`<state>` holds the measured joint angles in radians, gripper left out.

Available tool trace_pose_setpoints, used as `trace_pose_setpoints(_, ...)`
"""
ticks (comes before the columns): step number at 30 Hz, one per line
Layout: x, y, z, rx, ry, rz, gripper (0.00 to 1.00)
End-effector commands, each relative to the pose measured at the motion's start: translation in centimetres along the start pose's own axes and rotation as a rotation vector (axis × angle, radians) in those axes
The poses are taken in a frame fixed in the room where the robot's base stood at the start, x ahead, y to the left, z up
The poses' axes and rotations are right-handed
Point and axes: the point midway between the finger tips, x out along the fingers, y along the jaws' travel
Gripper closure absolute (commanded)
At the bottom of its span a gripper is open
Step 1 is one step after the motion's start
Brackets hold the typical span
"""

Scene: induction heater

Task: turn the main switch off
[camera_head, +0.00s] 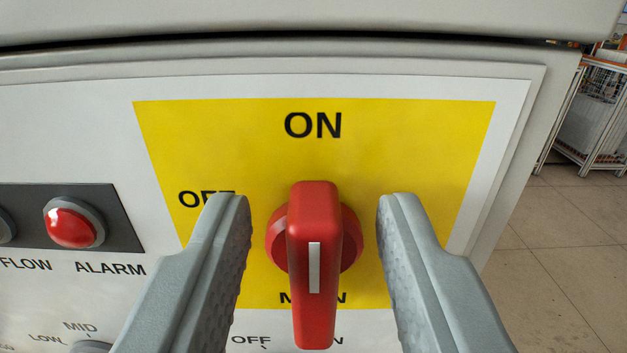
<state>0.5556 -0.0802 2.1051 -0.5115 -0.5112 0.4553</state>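The main switch (314,265) is a red rotary knob with a long raised handle and a white stripe, on a yellow plate (400,150). Its handle stands vertical, in line with the "ON" label above it. An "OFF" label is at the upper left of the knob, partly hidden by my left finger. My gripper (314,208) is open, with one grey finger on each side of the handle. A gap shows between each finger and the handle. The label under the knob is mostly hidden by the handle.
A red alarm lamp (72,224) sits on a dark strip at the left. Another knob (92,347) with "LOW" and "MID" marks is partly visible at the lower left. The panel's right edge borders open floor (555,270), with a wire cage cart (592,118) behind.

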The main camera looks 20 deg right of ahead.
Motion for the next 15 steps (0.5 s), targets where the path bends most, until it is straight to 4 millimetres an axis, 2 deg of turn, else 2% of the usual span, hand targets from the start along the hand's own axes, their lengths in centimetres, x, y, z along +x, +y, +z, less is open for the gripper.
trace_pose_setpoints(11, 0.56, 0.01, 0.05, 0.000, -0.001, 0.000, 0.64)
trace_pose_setpoints(12, 0.56, 0.01, 0.05, 0.000, -0.001, 0.000, 0.66)
trace_pose_setpoints(15, 0.55, 0.01, 0.05, 0.000, -0.001, 0.000, 0.85)
